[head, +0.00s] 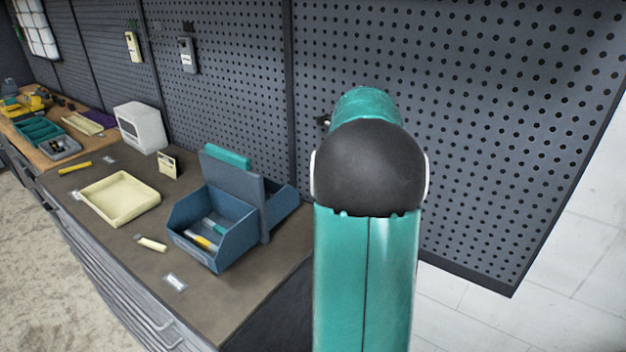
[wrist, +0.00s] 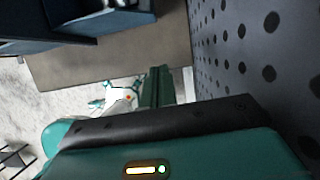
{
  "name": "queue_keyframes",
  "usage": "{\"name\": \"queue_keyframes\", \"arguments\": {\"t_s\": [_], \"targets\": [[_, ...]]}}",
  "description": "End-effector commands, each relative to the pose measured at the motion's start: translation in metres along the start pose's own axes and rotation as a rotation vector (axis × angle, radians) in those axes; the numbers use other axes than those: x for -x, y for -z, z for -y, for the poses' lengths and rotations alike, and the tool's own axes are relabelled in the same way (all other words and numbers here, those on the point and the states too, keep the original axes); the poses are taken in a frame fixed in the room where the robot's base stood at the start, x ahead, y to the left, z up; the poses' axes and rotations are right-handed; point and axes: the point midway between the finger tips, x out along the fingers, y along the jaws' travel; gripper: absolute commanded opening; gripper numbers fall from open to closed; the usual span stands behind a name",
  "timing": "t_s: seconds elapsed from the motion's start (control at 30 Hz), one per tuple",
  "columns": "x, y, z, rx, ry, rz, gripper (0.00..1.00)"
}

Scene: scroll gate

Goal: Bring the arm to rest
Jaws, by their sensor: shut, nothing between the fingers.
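My arm rises in the middle of the head view, teal with a dark rounded joint, in front of the pegboard. My gripper does not show there; the arm may hide it. In the wrist view my gripper (wrist: 157,86) shows as teal fingers close together beyond a dark bar. It is shut and empty. Bench top and pale floor lie beyond it, with the pegboard close at the right.
The pegboard (head: 500,120) stands behind my arm. On the workbench (head: 205,300) at left are a blue bin (head: 190,215) with tools, a cream tray (head: 118,198), a white box (head: 140,127) and a loose marker-like item (head: 150,243). Floor is clear at lower right.

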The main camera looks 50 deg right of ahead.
Motion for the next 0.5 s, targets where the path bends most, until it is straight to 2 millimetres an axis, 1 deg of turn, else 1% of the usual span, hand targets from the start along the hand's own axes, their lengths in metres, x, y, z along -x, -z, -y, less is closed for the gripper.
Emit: {"name": "queue_keyframes", "arguments": {"t_s": [0.27, 0.33, 0.37, 0.43, 0.47, 0.5], "targets": [[0.003, 0.001, 0.0, -0.001, 0.001, 0.0, 0.0], [0.004, -0.001, -0.003, 0.011, 0.001, 0.0, 0.0], [0.004, -0.002, -0.006, 0.026, 0.001, 0.0, 0.0], [0.007, -0.009, -0.02, 0.093, 0.001, 0.0, 0.0], [0.009, -0.014, -0.029, 0.141, 0.001, 0.0, 0.0], [0.013, -0.021, -0.044, 0.217, 0.001, -0.002, 0.0]]}}
